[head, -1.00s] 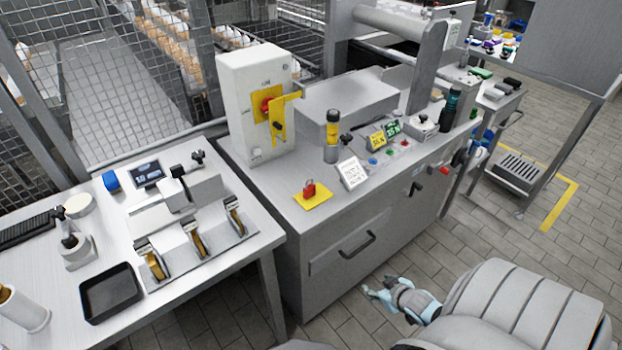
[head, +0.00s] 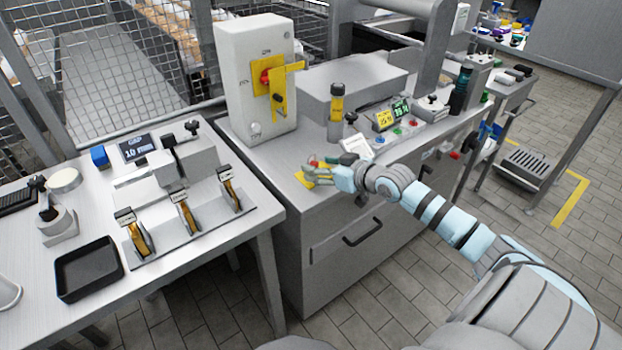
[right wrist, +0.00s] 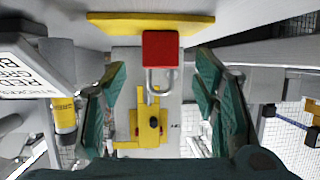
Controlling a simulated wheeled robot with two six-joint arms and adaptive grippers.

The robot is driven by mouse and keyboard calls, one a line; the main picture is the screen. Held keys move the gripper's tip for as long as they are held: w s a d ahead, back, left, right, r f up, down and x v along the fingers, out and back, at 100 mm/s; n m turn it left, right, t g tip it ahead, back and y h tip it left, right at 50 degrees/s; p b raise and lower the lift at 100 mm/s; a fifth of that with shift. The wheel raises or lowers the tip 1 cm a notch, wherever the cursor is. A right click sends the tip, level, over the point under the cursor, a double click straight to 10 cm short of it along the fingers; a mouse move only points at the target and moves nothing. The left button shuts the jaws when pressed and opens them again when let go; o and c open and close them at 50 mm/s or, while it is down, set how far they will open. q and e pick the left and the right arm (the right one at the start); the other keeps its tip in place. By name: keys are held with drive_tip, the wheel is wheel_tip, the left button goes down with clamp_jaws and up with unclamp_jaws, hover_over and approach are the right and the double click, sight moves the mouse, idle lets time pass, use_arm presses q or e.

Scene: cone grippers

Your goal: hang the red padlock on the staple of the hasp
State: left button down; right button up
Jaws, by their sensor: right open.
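The red padlock (right wrist: 160,48) stands on the yellow mat (right wrist: 110,22) with its metal shackle pointing away from the mat. In the head view the mat (head: 301,180) lies on the grey cabinet top, and the padlock is mostly hidden by my right gripper (head: 318,173). In the right wrist view my right gripper (right wrist: 160,95) is open, its teal fingers apart on either side of the padlock and its shackle, not closed on it. The yellow hasp (head: 288,80) is on the front of the white switch box (head: 250,100); the wrist view shows it beyond (right wrist: 150,135). My left gripper is out of view.
Buttons and small displays (head: 392,115) line the panel to the right. The left table holds a black tray (head: 88,268) and a gauge fixture.

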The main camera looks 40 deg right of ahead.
sight(312, 163)
drive_tip(key=b+x, duration=0.1)
drive_tip(key=x, duration=0.2)
drive_tip(key=shift+w+f, duration=0.15)
drive_tip(key=shift+w+a+f, duration=0.1)
drive_tip(key=shift+w+f, duration=0.05)
drive_tip(key=shift+w, duration=0.25)
drive_tip(key=c, duration=1.3)
wheel_tip(312, 163, up, 20)
drive_tip(key=p, duration=0.5)
